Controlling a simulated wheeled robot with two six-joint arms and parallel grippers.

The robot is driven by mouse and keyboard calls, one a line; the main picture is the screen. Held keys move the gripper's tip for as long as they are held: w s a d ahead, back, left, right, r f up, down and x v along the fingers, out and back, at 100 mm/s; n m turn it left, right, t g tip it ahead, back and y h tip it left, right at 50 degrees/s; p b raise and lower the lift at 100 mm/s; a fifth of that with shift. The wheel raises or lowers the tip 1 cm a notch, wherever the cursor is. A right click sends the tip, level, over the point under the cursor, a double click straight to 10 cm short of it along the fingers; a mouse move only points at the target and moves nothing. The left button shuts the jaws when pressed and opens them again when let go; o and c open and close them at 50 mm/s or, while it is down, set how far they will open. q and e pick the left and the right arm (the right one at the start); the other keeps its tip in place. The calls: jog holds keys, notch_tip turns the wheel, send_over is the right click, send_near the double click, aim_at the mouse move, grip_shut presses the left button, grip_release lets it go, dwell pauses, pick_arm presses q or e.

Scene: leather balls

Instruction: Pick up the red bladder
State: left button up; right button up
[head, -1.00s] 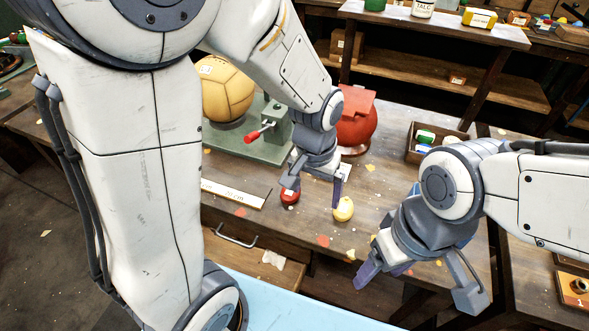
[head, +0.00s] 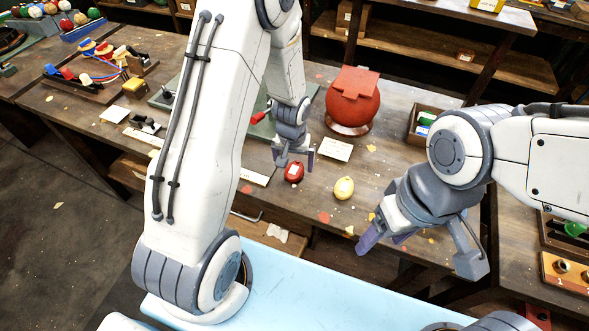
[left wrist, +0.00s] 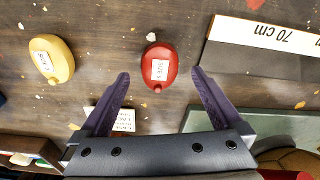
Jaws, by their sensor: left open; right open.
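The red bladder (head: 294,172), a small oval with a white label, lies on the workbench. In the left wrist view the red bladder (left wrist: 158,66) sits just beyond the fingertips, roughly centred between them. My left gripper (head: 294,166) is open and empty, pointing down over the red bladder; its two fingers also show in the left wrist view (left wrist: 160,75). I cannot tell the exact height gap. My right gripper (head: 418,254) is open and empty, in front of the bench edge at the right.
A yellow bladder (head: 343,188) lies just right of the red one. A large red ball (head: 352,103) stands behind on a ring. A ruler strip marked 70 cm (left wrist: 265,32) and a white card (head: 335,150) lie nearby. An open box (head: 420,128) stands at right.

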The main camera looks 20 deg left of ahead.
aim_at(294, 171)
pick_arm(q)
jog(key=shift+w+f, duration=0.15)
jog(key=shift+f, duration=1.2)
jog(key=c, duration=1.5)
jog(key=shift+o, duration=0.2)
jog(key=shift+r, duration=0.15)
